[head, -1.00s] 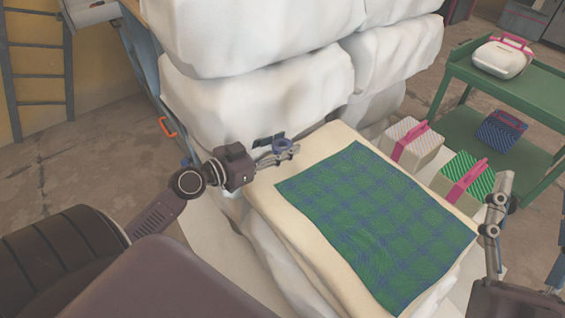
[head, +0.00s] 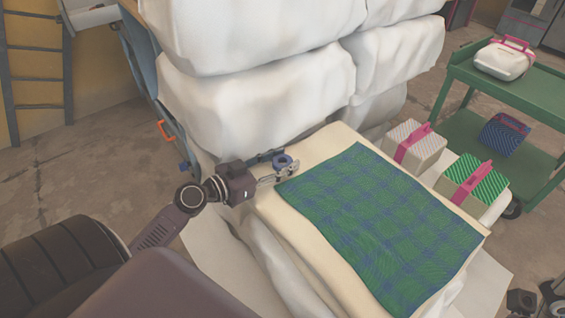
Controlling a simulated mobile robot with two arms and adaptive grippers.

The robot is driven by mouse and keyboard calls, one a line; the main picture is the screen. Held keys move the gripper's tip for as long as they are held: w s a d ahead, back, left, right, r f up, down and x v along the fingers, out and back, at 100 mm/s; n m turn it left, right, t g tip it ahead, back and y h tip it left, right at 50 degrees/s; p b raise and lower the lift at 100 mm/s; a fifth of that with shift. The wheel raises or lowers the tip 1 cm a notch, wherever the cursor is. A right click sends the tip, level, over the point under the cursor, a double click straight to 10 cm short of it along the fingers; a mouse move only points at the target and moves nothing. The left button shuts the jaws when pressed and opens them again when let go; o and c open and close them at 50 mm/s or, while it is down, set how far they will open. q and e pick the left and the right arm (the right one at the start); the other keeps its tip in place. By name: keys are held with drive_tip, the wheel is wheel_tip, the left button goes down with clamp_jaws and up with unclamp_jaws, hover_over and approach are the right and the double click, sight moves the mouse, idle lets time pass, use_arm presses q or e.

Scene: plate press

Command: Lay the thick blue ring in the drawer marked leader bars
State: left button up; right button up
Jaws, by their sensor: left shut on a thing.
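My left gripper (head: 281,175) reaches in from the left, beside the near left edge of the cream padded stack. It is shut on the thick blue ring (head: 283,161), which shows at its fingertips. The ring is small here, and its exact seat between the fingers is hard to make out. My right gripper (head: 537,300) shows only in part at the lower right corner, and its fingers cannot be judged. No drawer marked leader bars can be made out in this view.
A green and blue checked cloth (head: 375,225) lies on the cream stack (head: 268,212). Large white wrapped bales (head: 255,95) stand behind. Two boxes with pink straps (head: 416,146) (head: 473,183) are at the right, near a green cart (head: 520,95). A ladder (head: 38,105) leans far left.

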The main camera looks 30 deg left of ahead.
idle(0.3)
use_arm(q)
drive_tip(key=shift+f, duration=0.15)
drive_tip(key=o, duration=1.2)
